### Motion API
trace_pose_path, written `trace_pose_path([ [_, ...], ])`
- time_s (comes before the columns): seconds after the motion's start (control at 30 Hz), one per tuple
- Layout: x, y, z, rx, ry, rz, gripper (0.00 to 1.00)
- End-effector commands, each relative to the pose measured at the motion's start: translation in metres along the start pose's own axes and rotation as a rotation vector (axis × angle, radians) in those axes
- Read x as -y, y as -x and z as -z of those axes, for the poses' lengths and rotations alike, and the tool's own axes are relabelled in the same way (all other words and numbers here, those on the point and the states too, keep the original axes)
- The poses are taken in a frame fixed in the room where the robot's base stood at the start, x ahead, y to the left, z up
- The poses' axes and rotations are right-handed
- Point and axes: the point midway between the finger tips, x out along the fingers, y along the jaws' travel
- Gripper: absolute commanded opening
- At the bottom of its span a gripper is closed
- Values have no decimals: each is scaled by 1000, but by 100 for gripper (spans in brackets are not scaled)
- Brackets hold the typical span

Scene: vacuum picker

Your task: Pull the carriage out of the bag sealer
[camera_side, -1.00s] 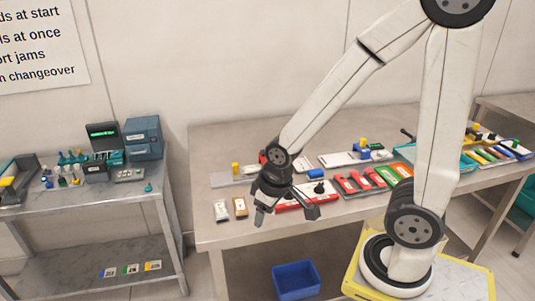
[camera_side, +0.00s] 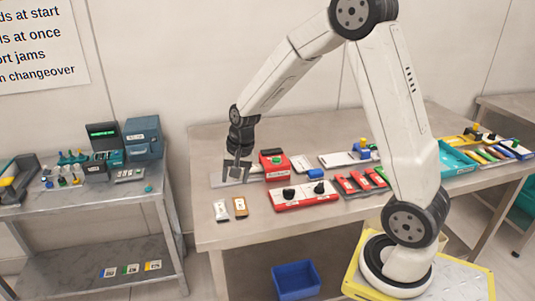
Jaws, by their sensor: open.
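A red block-shaped unit (camera_side: 276,168) with a green spot on top stands at the left part of the table, with a flat grey plate (camera_side: 222,181) running out to its left. This looks like the bag sealer, but I cannot be sure. My gripper (camera_side: 237,175) points down over the grey plate, just left of the red unit, with its fingers open. The yellow knob that stood on this plate is hidden behind my gripper. I cannot tell whether the fingers are around the knob or touching it.
A white plate (camera_side: 338,160) with blue and yellow parts is behind right. Two small packets (camera_side: 239,207) lie near the front-left edge. A blue bin (camera_side: 296,279) is on the floor.

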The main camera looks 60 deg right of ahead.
Motion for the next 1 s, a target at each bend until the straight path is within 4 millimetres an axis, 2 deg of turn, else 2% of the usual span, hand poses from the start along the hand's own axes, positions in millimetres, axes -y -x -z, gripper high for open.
trace_pose_path([
  [0.1,4,-8,34,21,-196,9,62],
  [0.37,4,-24,103,76,-615,35,62],
  [0.7,-17,-48,186,170,-1138,72,62],
  [0.83,-27,-55,209,206,-1293,82,62],
  [1.0,-35,-59,225,236,-1409,91,62],
])
